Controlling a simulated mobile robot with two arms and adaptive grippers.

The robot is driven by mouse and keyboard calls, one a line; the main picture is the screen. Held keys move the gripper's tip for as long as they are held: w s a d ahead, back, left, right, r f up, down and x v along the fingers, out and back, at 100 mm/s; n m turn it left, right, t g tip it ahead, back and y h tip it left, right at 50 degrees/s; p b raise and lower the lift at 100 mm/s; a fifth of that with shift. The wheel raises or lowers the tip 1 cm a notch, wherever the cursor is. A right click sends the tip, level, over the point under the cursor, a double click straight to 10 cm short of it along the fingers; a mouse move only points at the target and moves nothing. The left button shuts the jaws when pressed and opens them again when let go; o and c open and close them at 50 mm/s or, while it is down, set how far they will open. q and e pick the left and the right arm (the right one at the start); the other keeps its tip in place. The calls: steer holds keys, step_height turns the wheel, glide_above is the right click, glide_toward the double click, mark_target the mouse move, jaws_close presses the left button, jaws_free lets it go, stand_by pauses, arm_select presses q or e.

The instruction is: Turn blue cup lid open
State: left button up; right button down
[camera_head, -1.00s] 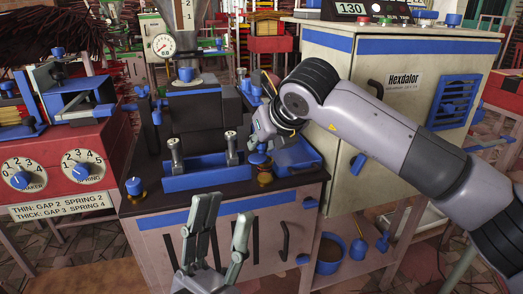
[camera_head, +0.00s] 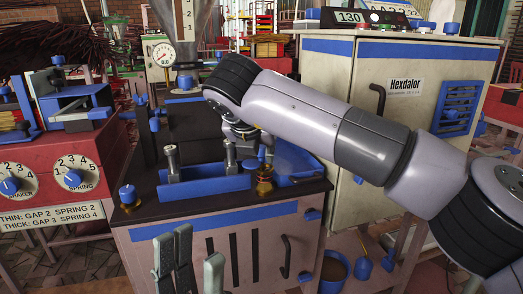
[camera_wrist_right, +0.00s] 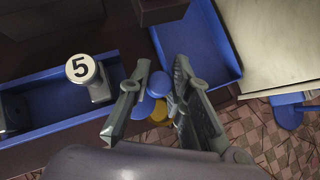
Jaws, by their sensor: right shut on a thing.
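The small brass cup (camera_head: 264,186) stands at the front right of the black-topped bench, beside the blue tray. In the right wrist view its blue lid (camera_wrist_right: 158,84) is between the fingers of my right gripper (camera_wrist_right: 160,98), with gold brass (camera_wrist_right: 158,112) showing below. My right gripper is shut on the lid from above. In the head view my right arm's wrist covers most of the grip. My left gripper (camera_head: 196,262) is in front of the bench, low in the head view, open and empty.
The blue tray (camera_head: 298,163) lies to the right. A cream Hexdalor cabinet (camera_head: 345,70) stands behind. A blue knob (camera_head: 127,195) sits at the bench's left corner.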

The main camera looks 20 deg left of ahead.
stand_by(0.5)
steer(key=c, duration=1.5)
jaws_free()
steer(key=shift+o, duration=0.2)
steer(key=v, duration=1.2)
steer(key=shift+a, duration=0.15)
